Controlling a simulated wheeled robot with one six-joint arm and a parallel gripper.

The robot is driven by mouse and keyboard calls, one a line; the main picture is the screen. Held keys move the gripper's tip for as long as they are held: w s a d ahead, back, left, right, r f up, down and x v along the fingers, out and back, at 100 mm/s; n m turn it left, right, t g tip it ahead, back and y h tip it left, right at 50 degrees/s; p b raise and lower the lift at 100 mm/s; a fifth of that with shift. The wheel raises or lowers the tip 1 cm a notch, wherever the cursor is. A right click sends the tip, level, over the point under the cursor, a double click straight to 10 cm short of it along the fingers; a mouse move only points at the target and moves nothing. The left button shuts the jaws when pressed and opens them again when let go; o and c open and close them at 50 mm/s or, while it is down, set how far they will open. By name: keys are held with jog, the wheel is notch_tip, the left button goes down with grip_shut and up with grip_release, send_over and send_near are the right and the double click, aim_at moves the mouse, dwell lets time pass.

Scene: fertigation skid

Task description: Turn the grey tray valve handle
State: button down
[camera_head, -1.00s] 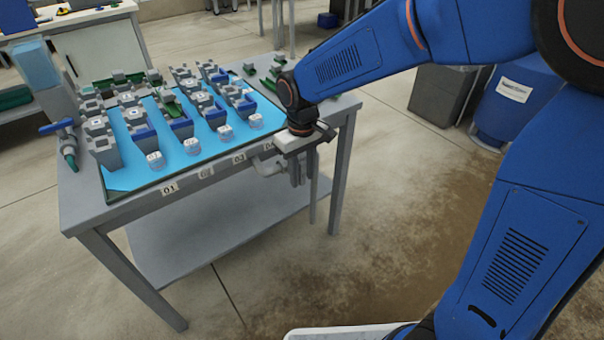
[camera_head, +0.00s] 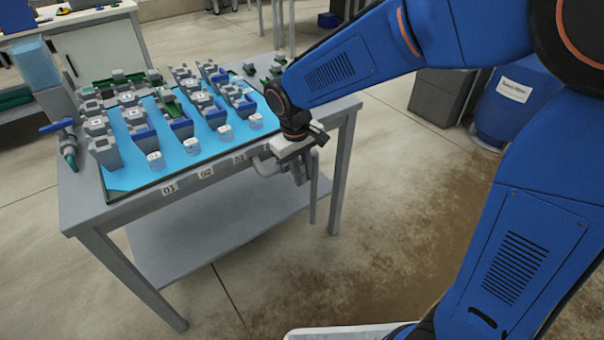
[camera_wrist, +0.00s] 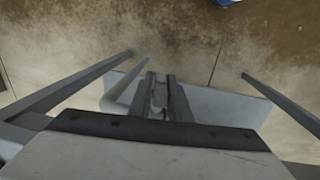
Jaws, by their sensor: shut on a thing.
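The grey tray valve is a pale grey pipe (camera_head: 266,166) under the front right edge of the table; in the wrist view its bent pipe (camera_wrist: 126,92) runs left of my fingers. My gripper (camera_head: 301,172) hangs just outside that edge, fingers down, beside the pipe. In the wrist view my gripper (camera_wrist: 161,98) has its two dark fingers close together around a narrow grey piece, the valve handle (camera_wrist: 160,96). Most of the handle is hidden by the fingers, so its angle cannot be told.
The table (camera_head: 78,205) carries a blue tray (camera_head: 125,180) with several grey and blue fittings. A blue-handled valve (camera_head: 62,127) sits at its left end. Its lower shelf (camera_head: 215,230) is bare. A blue barrel (camera_head: 512,105) stands at the right. The floor in front is clear.

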jog(key=t+h, duration=0.2)
jog(key=h, duration=0.1)
jog(key=shift+a, duration=0.1)
jog(key=t+h, duration=0.2)
jog(key=h, duration=0.1)
jog(key=shift+h, duration=0.3)
jog(key=t+h, duration=0.2)
jog(key=h, duration=0.1)
jog(key=shift+t, duration=0.4)
jog(key=shift+t+h, duration=1)
jog(key=shift+h, duration=0.9)
jog(key=c, duration=1.7)
grip_release()
